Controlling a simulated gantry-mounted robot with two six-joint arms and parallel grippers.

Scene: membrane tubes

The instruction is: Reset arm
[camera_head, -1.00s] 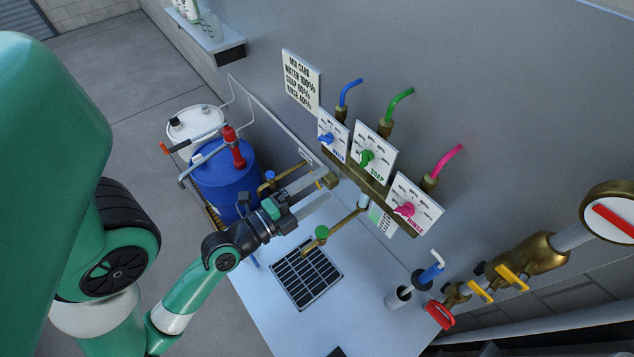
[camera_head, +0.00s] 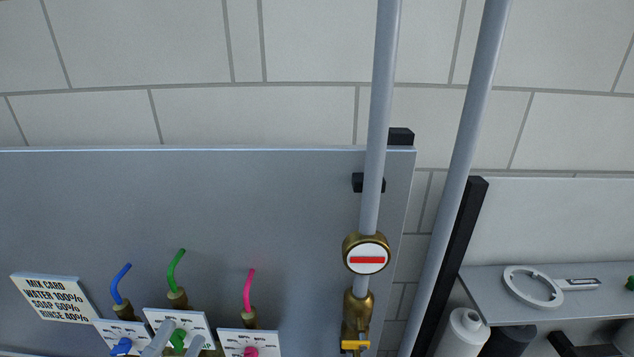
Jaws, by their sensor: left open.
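The fingertips of my left gripper (camera_head: 175,344) show at the bottom edge, two grey fingers spread apart and empty. They overlap the green knob (camera_head: 178,338) of the middle dial panel (camera_head: 158,318) in the picture; I cannot tell whether they touch it. The rest of my left arm is below the frame. The blue knob (camera_head: 121,347) is left of the fingers, and the pink knob (camera_head: 250,352) is to the right, cut by the bottom edge. My right gripper is not in view.
A mix card (camera_head: 52,298) hangs at the left. A brass gauge with a red bar (camera_head: 367,260) sits on a vertical pipe (camera_head: 378,110). A second pipe (camera_head: 465,150) stands farther right. A shelf (camera_head: 590,305) at the right holds a grey ring wrench (camera_head: 530,287), with bottles below.

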